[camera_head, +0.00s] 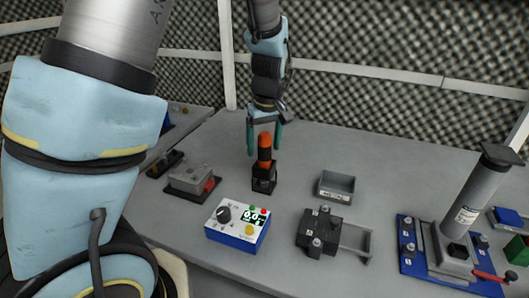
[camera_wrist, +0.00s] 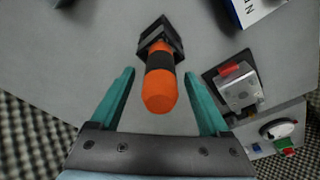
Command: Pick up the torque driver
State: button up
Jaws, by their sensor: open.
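The torque driver (camera_head: 264,150) has an orange and black handle and stands upright in a small black holder (camera_head: 263,182) on the grey table. In the wrist view the torque driver (camera_wrist: 160,85) points toward the camera, with the black holder (camera_wrist: 152,34) behind it. My gripper (camera_head: 265,138) is open above the holder, its green fingers on either side of the orange handle. In the wrist view my gripper (camera_wrist: 162,95) has visible gaps between each finger and the handle. The driver's lower end is hidden in the holder.
A blue and white meter box (camera_head: 238,224) stands in front of the holder. A grey metal block (camera_head: 192,178) is to the left and a small grey tray (camera_head: 336,186) to the right. A black clamp fixture (camera_head: 320,232) and a blue-based column stand (camera_head: 465,215) are further right.

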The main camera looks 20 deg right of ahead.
jog(key=shift+f, duration=0.2)
grip_shut()
dwell(0.6)
